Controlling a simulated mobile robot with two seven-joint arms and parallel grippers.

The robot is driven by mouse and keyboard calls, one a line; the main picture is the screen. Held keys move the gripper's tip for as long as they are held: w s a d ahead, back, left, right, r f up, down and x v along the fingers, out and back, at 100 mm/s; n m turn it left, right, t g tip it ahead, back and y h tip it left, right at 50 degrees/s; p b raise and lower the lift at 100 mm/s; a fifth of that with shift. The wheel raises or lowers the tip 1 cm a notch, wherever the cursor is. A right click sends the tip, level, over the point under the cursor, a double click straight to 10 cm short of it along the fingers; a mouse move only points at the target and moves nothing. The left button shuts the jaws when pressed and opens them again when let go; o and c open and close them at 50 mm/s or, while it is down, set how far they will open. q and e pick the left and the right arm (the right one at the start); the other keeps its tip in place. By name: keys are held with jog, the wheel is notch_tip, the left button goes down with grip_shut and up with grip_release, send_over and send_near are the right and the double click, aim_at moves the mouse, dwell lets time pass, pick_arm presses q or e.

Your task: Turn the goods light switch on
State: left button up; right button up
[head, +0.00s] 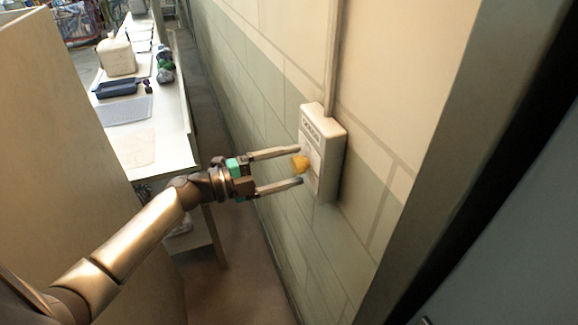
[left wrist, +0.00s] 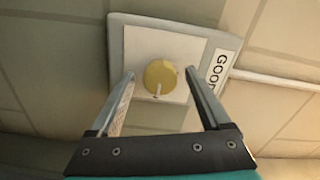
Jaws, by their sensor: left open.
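The goods light switch (head: 326,133) is a pale wall box with a dark-lettered label and a yellow knob (head: 300,163) on its front. In the left wrist view the box (left wrist: 120,52) shows its label at the right and the round yellow knob (left wrist: 160,76) on a white plate, with a small pale mark at the knob's lower edge. My left gripper (head: 300,167) is open, its fingertips on either side of the knob. In the left wrist view the fingers (left wrist: 160,74) flank the knob with gaps on both sides. I cannot tell whether either finger touches the box. My right gripper is not in view.
A conduit (head: 332,60) runs up the block wall from the box. A dark door frame (head: 440,150) stands at the right. A white counter (head: 165,135) with a jug (head: 116,57) and a dark tray (head: 117,88) is at the left, behind a tan panel (head: 60,130).

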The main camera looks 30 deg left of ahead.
pick_arm(q)
jog(key=v, duration=0.7)
jog(key=shift+p, duration=0.3)
jog(key=shift+s+a, duration=0.1)
jog(key=shift+s, duration=0.05)
